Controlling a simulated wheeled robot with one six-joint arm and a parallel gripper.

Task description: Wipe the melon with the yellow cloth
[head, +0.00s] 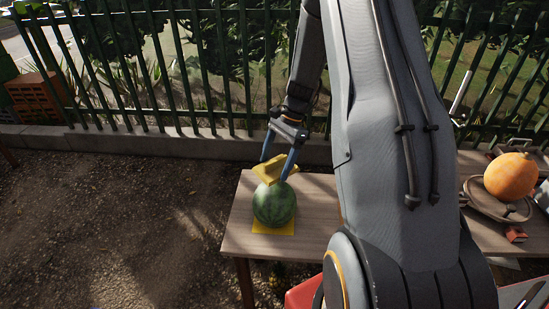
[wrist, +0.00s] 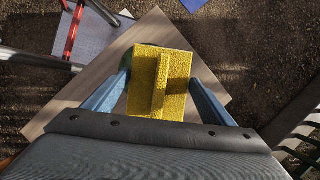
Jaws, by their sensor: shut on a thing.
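A dark green striped melon (head: 274,207) stands on a flat yellow mat (head: 287,229) on the wooden table (head: 236,236). My gripper (head: 278,167) is above the melon, its blue fingers pointing down. It is shut on the yellow cloth (head: 270,173), which lies over the top of the melon and seems to touch it. In the wrist view the yellow cloth (wrist: 146,80) has a raised ridge and sits between the two fingers. It hides most of the melon there; only a dark green edge (wrist: 127,58) shows.
An orange pumpkin (head: 511,176) sits on a round scale-like plate (head: 490,200) at the right. A small red object (head: 515,234) lies near it. A green fence (head: 226,70) runs behind the table. My arm hides the table's middle. Open gravel ground lies to the left.

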